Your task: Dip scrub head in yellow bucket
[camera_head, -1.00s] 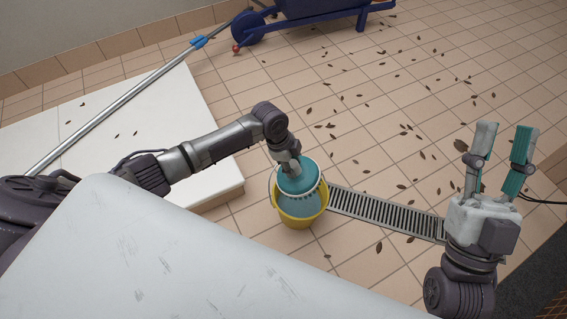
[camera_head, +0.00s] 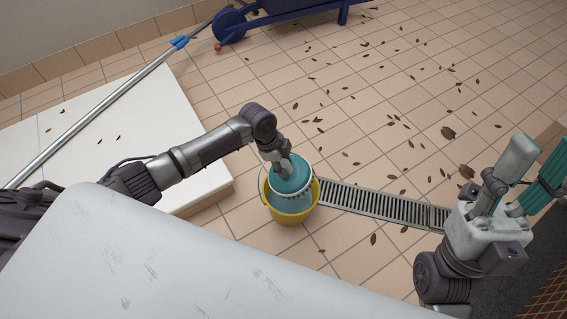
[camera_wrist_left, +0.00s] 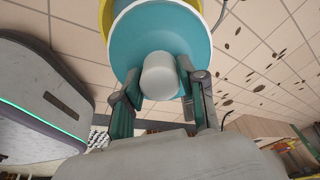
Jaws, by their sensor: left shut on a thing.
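The scrub head (camera_head: 291,177) is a round teal disc with a pale bristle edge and a grey knob (camera_wrist_left: 160,76). My left gripper (camera_head: 284,163) is shut on that knob from above. The yellow bucket (camera_head: 291,215) stands on the floor with bluish water (camera_head: 291,202) in it. The scrub head is at the bucket's mouth, toward its far side. I cannot tell whether the bristles touch the water. In the left wrist view the disc hides most of the bucket (camera_wrist_left: 107,18). My right gripper (camera_head: 532,163) is open and empty, fingers pointing up.
A metal floor drain (camera_head: 375,202) runs right from the bucket. A white slab (camera_head: 110,120) lies left, with a long pole (camera_head: 100,104) across it. A blue wheelbarrow (camera_head: 285,20) stands at the back. Dry leaves (camera_head: 448,132) dot the open tiled floor.

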